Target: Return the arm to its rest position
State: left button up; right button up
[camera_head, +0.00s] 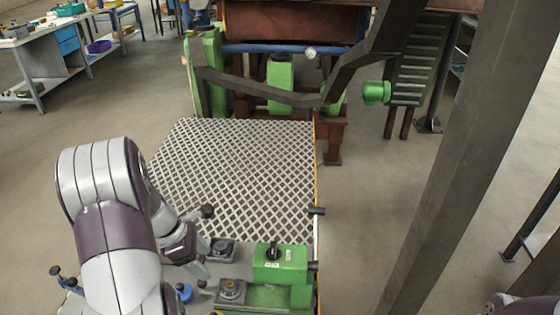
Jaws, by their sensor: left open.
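My left arm (112,215), grey-white and dark purple, reaches in from the lower left over a control panel. Its left gripper (196,246) is open beside the levers, with no object visible between its fingers. A black-knobbed lever (207,211) shows close to the gripper; I cannot tell whether they touch. A grey-based control (221,249) sits just to the right of the gripper. A green control housing (280,263) with a black knob stands farther right. My right gripper is not in view.
A metal grating platform (235,165) with a yellow edge lies beyond the panel. A dark rail (265,90) and green machinery stand behind it. A thick grey post (475,150) rises on the right. A workbench (55,50) is at the far left.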

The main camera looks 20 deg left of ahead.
pick_arm(q)
jog(key=s+d+r+m+y, duration=0.1)
jog(key=s+d+m+y, duration=0.1)
jog(key=d+m, duration=0.7)
jog(key=s+d+r+m+g+y, duration=0.1)
jog(key=s+d+m, duration=0.3)
jog(key=d+m, duration=0.5)
jog(key=r+m+y, duration=0.1)
jog(key=m, duration=0.6)
jog(key=shift+r, duration=0.25)
